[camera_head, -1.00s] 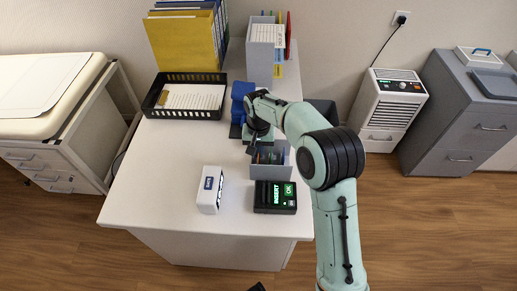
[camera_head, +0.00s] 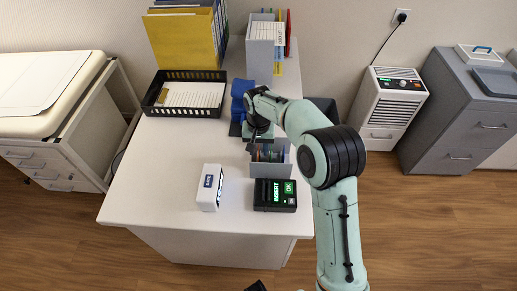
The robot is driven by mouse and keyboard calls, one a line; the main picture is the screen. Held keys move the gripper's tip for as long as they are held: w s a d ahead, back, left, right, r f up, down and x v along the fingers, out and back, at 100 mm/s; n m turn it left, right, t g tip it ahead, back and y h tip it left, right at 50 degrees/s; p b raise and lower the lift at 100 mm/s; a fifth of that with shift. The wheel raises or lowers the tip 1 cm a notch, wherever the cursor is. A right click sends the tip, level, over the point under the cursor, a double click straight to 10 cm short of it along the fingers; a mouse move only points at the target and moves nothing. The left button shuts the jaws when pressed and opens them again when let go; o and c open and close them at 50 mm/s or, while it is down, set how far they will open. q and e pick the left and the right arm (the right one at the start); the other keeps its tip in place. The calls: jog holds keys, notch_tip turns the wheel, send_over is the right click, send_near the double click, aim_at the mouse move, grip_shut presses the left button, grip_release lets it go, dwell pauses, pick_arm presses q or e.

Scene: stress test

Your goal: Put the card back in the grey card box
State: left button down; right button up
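The grey card box (camera_head: 268,170) stands on the desk near its right edge, with several coloured cards upright inside it. My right gripper (camera_head: 252,140) reaches down at the back of the box, over its rear edge. Its fingertips are small and dark, and the arm partly covers them. I cannot tell whether they are open or shut, or whether a card is between them. A dark tip at the bottom edge (camera_head: 256,286) may be part of my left gripper, but too little shows to be sure.
A card reader (camera_head: 275,195) with a green lit screen stands just in front of the box. A white device (camera_head: 210,188) is to its left. A black tray (camera_head: 186,95) with papers, blue object (camera_head: 240,95) and file holder (camera_head: 264,52) stand behind. The desk's left front is clear.

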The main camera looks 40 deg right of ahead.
notch_tip(320, 180, up, 12)
jog(key=p, duration=0.2)
jog(key=shift+r, duration=0.25)
jog(key=shift+s, duration=0.1)
dwell(0.3)
